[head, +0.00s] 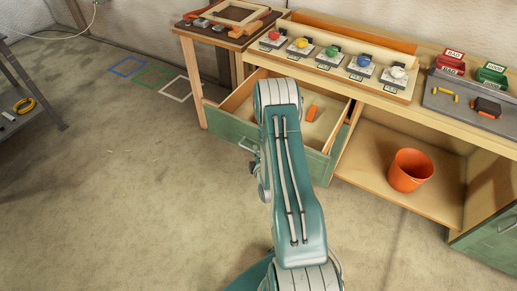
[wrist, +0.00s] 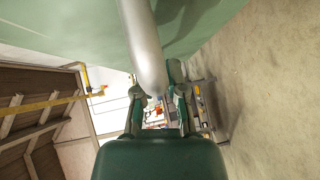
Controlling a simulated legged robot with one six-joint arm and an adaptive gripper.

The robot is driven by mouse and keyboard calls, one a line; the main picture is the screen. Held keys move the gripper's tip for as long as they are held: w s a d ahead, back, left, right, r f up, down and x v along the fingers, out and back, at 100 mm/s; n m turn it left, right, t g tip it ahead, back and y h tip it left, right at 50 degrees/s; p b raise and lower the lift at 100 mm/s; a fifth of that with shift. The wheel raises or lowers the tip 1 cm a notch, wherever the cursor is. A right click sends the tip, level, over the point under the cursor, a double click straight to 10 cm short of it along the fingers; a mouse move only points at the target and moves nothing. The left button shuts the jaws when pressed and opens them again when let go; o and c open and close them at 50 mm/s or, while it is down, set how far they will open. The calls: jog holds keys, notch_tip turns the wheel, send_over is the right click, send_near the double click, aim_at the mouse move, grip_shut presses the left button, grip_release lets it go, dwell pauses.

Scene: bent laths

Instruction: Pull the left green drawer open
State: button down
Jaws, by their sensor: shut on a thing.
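The left green drawer (head: 318,163) stands pulled out from the workbench, its pale wooden inside showing in the head view. An orange object (head: 311,113) lies in it. In the wrist view the green drawer front (wrist: 70,35) fills the top, and its silver bar handle (wrist: 143,40) runs down between the fingers of my gripper (wrist: 157,92). My gripper is shut on this handle. In the head view my arm covers the middle of the drawer front and hides the handle and most of my gripper.
An open compartment with an orange bucket (head: 409,170) is right of the drawer. Several coloured buttons (head: 332,52) line the bench top (head: 430,120). Red (head: 452,62) and green bins (head: 491,73) stand at right. A dark table (head: 30,95) is far left. The floor before the drawer is clear.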

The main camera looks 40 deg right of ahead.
jog(key=shift+s+a+f, duration=0.2)
jog(key=shift+s+a, duration=0.1)
jog(key=shift+a, duration=0.3)
jog(key=c, duration=0.7)
grip_release()
jog(key=shift+d, duration=0.15)
jog(key=shift+w+d, duration=0.1)
jog(key=shift+r, duration=0.1)
jog(key=v, duration=1.2)
